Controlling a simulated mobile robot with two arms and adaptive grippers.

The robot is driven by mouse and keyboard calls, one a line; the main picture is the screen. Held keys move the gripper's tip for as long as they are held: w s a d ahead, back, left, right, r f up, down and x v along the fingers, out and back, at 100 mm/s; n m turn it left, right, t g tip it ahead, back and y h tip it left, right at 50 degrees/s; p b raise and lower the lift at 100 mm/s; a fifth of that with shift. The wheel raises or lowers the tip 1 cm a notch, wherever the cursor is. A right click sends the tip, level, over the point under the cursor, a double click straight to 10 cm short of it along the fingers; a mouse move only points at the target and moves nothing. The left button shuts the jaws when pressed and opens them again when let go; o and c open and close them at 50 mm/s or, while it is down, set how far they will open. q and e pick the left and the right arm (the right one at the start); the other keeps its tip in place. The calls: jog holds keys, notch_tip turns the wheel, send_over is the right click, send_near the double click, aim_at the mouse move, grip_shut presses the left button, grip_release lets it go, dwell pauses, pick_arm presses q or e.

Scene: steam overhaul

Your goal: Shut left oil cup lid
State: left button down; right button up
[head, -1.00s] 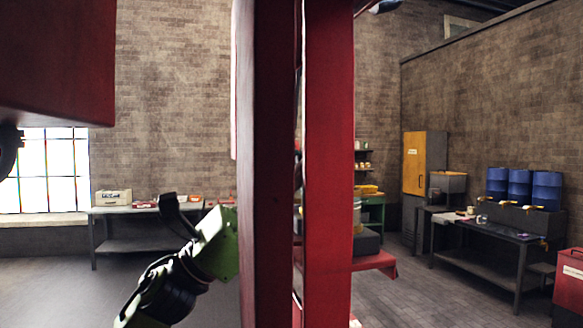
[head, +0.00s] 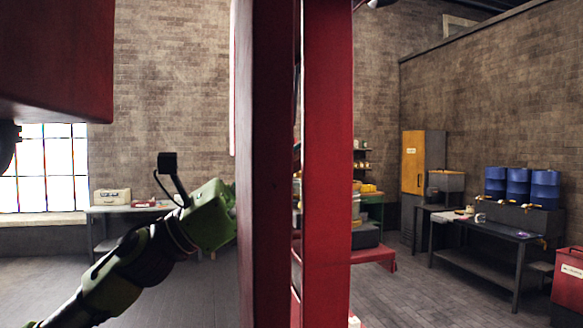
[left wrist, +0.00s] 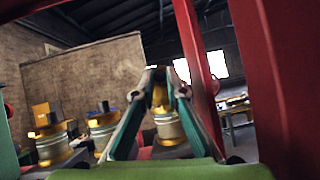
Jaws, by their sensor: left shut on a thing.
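In the left wrist view, several oil cups with glass bodies and brass rims stand in a row. One oil cup (left wrist: 50,145) is at the left, a second oil cup (left wrist: 103,130) is beside it, and a third oil cup (left wrist: 170,128) shows behind my fingers. My left gripper (left wrist: 158,78) is shut on a small brass-coloured part between its fingers. I cannot tell clearly whether this is a lid. In the head view, the body of my left gripper (head: 210,215) reaches the red post, which hides its fingers. My right gripper is not in view.
A tall red post (head: 270,180) and a second red upright (head: 328,160) stand close in front. A red block (head: 55,60) hangs at upper left. A bench (head: 110,222), blue drums (head: 518,185) and a yellow cabinet (head: 415,165) stand farther back. The floor between is clear.

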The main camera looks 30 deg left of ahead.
pick_arm(q)
jog(key=g+y, duration=0.1)
jog(key=w+r+g+y, duration=0.1)
jog(key=shift+d+r+y, duration=0.2)
jog(key=shift+d+y, duration=0.2)
jog(key=g+y+p, duration=0.1)
jog(key=p, duration=0.2)
jog(key=w+d+g+y+p, duration=0.1)
jog(key=g+y+p, duration=0.1)
jog(key=p, duration=0.2)
jog(key=w+d+r+n+g+y+p, duration=0.1)
jog(key=g+y+p, duration=0.1)
jog(key=p, duration=0.2)
jog(key=shift+w, duration=0.2)
jog(key=g+y, duration=0.1)
jog(key=w+d+f+g+y, duration=0.1)
jog(key=g, duration=0.1)
jog(key=w+g+y+p, duration=0.1)
jog(key=y, duration=0.1)
jog(key=shift+d+f+g, duration=0.3)
jog(key=shift+d, duration=0.05)
jog(key=shift+d+f+n+g+y, duration=0.15)
jog(key=shift+n+g+y, duration=0.15)
jog(key=shift+g+y, duration=0.1)
jog(key=c, duration=2.1)
grip_release()
jog(key=shift+o, duration=0.3)
jog(key=shift+w, duration=0.1)
